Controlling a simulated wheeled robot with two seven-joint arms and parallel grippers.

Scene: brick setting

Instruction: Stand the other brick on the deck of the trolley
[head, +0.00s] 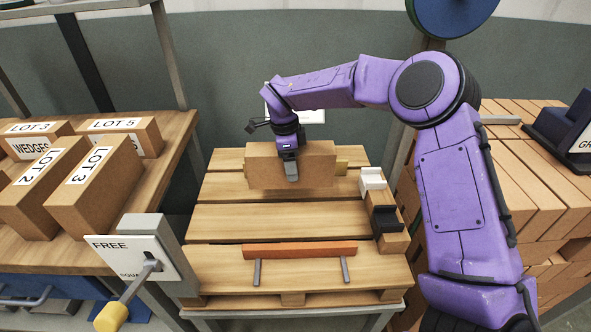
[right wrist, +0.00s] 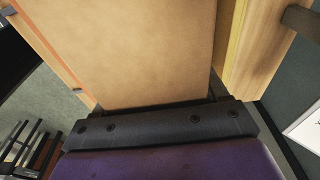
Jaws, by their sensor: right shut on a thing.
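My right gripper (head: 290,170) is shut on a tan brick (head: 318,166), with one finger down its near face. The brick is long side across, at the back of a slatted wooden deck (head: 250,219). I cannot tell whether it touches the slats. In the right wrist view the brick (right wrist: 130,45) fills the space in front of the gripper. The deck sits on a grey frame, which I take to be the trolley; its wheels do not show. My left gripper is not in view.
An orange-brown bar (head: 300,250) with two grey prongs lies at the deck's front. White (head: 373,179) and black (head: 385,219) blocks line its right edge. A bench with lot-labelled boxes (head: 92,190) and a FREE sign (head: 130,258) stand left. Stacked bricks (head: 530,175) stand right. The deck's middle is clear.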

